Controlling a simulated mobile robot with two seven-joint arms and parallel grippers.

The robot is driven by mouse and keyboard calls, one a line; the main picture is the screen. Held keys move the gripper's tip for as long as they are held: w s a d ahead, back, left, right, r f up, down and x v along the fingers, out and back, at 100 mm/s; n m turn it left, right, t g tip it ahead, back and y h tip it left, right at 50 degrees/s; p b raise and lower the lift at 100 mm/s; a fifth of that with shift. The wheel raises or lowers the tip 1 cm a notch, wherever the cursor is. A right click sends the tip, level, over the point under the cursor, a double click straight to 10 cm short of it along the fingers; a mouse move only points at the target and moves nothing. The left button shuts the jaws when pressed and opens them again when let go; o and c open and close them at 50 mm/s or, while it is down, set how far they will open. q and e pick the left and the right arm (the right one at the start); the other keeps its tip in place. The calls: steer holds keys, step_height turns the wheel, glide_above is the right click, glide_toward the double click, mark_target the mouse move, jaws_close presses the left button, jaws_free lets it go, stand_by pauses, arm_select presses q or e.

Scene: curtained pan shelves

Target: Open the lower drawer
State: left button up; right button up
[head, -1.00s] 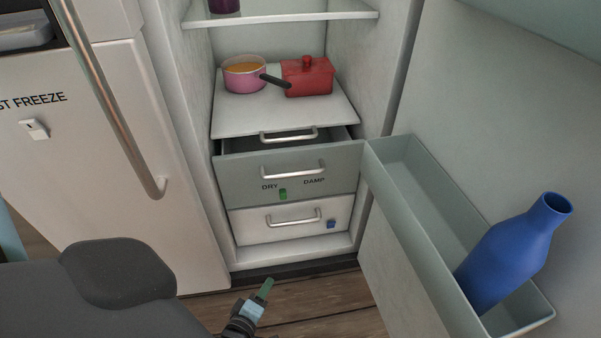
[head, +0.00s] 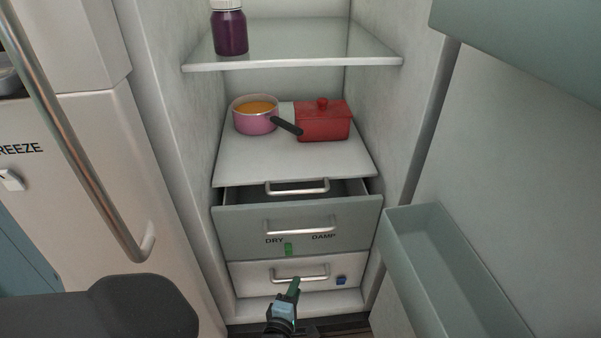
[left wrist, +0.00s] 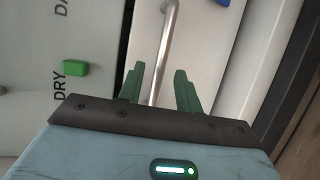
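The lower drawer (head: 250,281) is a white front at the bottom of the fridge, shut, with a silver bar handle (head: 313,270) and a blue knob at its right. In the left wrist view my left gripper (left wrist: 160,88) is open, with green fingers either side of the lower handle's line (left wrist: 166,45); contact cannot be told. My right gripper is not in view.
Above is a grey drawer (head: 350,225), slightly open, marked DRY and DAMP, with a green slider (head: 289,249). A pink pan (head: 255,122) and red lidded pot (head: 323,124) sit above it. The open door's bin (head: 440,265) is at the right.

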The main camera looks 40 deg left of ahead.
mark_target(318, 272)
arm_select(q)
steer(key=shift+b+x, duration=0.6)
steer(key=shift+x, duration=1.65)
jaws_close()
